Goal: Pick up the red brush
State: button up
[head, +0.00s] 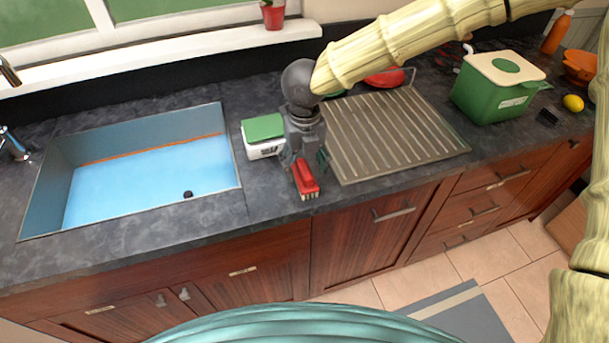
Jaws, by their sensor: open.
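The red brush (306,178) lies on the dark countertop near its front edge, between the sink and the drying rack. Its pale bristles show at the front end. My gripper (305,162) is open and points down at the brush, with its fingers close around or just above the brush's back part. The gripper hides that back part, and I cannot tell whether the fingers touch it.
A blue sink (140,175) lies to the left. A white and green container (264,148) stands close to my gripper's left. A ribbed drying rack (400,135) lies to the right, with a green bin (492,98) beyond it. Wooden cabinets (360,235) are below.

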aim_at(305, 168)
jog(key=shift+f+p, duration=0.55)
jog(key=shift+f, duration=1.55)
jog(key=shift+c, duration=0.4)
jog(key=c, duration=1)
